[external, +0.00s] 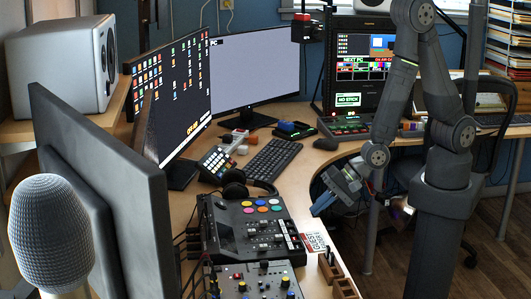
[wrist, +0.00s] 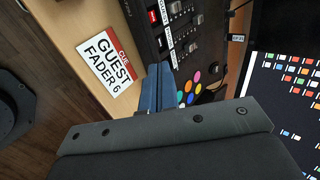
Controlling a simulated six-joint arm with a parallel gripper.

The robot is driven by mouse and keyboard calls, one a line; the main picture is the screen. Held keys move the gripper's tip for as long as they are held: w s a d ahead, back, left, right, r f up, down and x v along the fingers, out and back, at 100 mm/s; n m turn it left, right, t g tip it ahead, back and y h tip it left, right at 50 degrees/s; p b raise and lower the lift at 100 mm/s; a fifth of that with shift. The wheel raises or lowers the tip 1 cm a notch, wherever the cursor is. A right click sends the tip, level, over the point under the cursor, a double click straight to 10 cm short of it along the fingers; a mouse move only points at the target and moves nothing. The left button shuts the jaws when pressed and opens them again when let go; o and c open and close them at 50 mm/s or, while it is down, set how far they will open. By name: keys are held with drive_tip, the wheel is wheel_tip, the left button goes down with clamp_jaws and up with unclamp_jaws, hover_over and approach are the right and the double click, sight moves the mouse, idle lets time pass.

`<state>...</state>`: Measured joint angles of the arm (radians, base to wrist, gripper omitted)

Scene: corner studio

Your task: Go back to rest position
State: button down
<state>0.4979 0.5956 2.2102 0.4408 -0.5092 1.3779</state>
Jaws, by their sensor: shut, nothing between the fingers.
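My gripper (external: 322,205) hangs low at the desk's inner curved edge, at the end of my bent arm, in the external view. Its blue fingers (wrist: 160,88) are together and empty in the wrist view. They are beside a mixing console (external: 250,222), close to its side in the wrist picture; I cannot tell the exact gap. A white and red cue card reading "GUEST FADER 6" (wrist: 107,62) lies on the desk to the left of the fingers in the wrist view.
A second mixer (external: 255,282) and a wooden holder (external: 338,275) are near the front. Headphones (external: 236,192), a keyboard (external: 272,160) and monitors (external: 255,68) stand behind. A large microphone (external: 50,235) is at the left front. Open floor (external: 380,265) lies right of the desk edge.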

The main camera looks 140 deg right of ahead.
drive_tip(key=shift+w+a+r+y, duration=0.4)
drive_tip(key=shift+w+a+r, duration=0.1)
drive_tip(key=shift+r, duration=0.2)
drive_tip(key=shift+w+a+r+y, duration=0.4)
drive_tip(key=shift+w+a+r, duration=0.05)
drive_tip(key=shift+r, duration=0.25)
